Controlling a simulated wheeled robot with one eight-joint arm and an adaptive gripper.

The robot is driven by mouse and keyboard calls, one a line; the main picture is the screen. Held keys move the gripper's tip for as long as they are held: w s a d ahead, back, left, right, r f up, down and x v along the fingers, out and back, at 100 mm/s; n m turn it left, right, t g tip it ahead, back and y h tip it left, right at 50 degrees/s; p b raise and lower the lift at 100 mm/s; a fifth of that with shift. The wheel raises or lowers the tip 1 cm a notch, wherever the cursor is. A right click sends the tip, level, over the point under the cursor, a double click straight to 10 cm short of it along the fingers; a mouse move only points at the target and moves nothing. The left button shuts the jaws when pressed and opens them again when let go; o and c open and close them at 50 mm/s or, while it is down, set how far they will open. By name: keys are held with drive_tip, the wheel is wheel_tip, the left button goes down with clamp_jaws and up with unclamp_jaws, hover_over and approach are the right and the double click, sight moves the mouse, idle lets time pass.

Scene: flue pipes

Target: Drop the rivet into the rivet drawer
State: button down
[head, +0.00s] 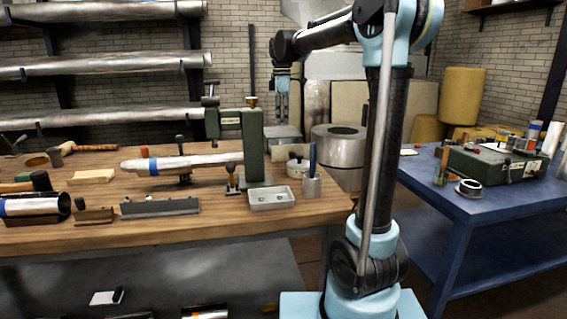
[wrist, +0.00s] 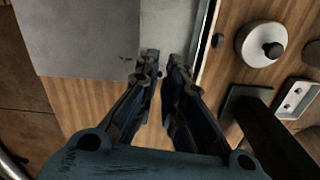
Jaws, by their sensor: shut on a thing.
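My gripper (head: 283,97) is raised above the back right of the wooden bench in the head view, fingers pointing down. In the wrist view my gripper (wrist: 163,68) has its two fingers close together with a narrow gap. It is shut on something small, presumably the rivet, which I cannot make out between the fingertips. A small light tray (head: 271,198) with two small items in it stands near the bench's front edge; it also shows at the right of the wrist view (wrist: 290,112). I cannot identify any rivet drawer for sure.
A green riveting stand (head: 252,145) holds a silver pipe (head: 190,162) on the bench. A lidded white pot (head: 298,166) and a cup with a blue tool (head: 312,186) stand to its right. A blue table (head: 480,210) with a green box (head: 492,165) is further right.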

drive_tip(key=shift+n, duration=0.8)
drive_tip(key=shift+w+d+f, duration=0.5)
drive_tip(key=shift+d+f, duration=0.05)
drive_tip(key=shift+f, duration=0.4)
drive_tip(key=shift+w+d+f, duration=0.5)
drive_tip(key=shift+w+f, duration=0.05)
drive_tip(key=shift+f, duration=0.35)
drive_tip(key=shift+w+d+f, duration=0.5)
drive_tip(key=shift+d+f, duration=0.05)
drive_tip(key=shift+f, duration=0.4)
drive_tip(key=c, duration=1.6)
unclamp_jaws()
drive_tip(key=shift+c, duration=0.2)
drive_tip(key=shift+r, duration=0.15)
wheel_tip(320, 180, up, 12)
drive_tip(key=shift+f, duration=0.2)
